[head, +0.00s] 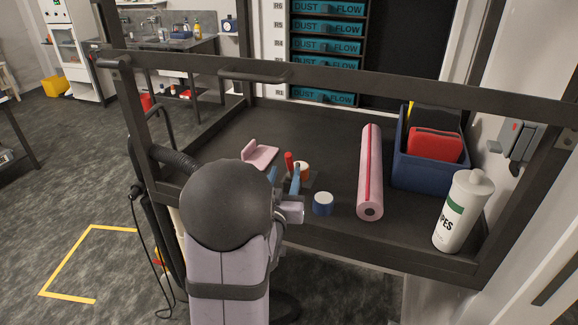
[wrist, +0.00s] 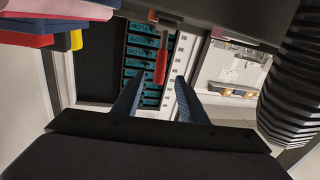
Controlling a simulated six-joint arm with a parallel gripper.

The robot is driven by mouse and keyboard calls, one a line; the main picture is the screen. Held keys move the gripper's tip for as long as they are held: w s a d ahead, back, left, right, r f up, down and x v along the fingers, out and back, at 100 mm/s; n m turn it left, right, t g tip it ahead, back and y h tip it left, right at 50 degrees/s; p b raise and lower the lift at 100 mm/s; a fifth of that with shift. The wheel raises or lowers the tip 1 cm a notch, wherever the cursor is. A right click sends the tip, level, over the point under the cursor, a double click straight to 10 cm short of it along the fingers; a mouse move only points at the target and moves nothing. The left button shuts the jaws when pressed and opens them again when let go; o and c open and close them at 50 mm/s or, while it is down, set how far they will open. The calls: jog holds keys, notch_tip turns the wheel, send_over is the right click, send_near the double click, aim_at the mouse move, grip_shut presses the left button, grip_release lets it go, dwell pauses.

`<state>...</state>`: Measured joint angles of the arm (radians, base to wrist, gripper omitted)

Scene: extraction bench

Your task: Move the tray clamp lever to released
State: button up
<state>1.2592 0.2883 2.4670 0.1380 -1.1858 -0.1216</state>
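The tray clamp lever appears to be the small upright red handle (head: 289,162) on the dark bench tray, with a grey plate (head: 313,178) near its foot. My arm hides part of the clamp.
A blue bin (head: 427,173) and a white wipes bottle (head: 462,212) are at right.

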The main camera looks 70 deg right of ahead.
aim_at(288, 164)
jog(key=shift+w+d+r+p, duration=0.15)
jog(key=shift+d+p, duration=0.2)
jog(key=shift+d, duration=0.25)
jog(key=shift+w+d+p, duration=0.15)
jog(key=shift+d+p, duration=0.25)
jog(key=shift+d, duration=0.6)
jog(key=shift+w+d+p, duration=0.2)
jog(key=shift+d+p, duration=0.15)
jog(key=shift+d, duration=0.65)
jog(key=shift+w+d+p, duration=0.15)
jog(key=shift+d+p, duration=0.25)
jog(key=shift+d, duration=0.6)
jog(key=shift+f, duration=0.2)
grip_shut()
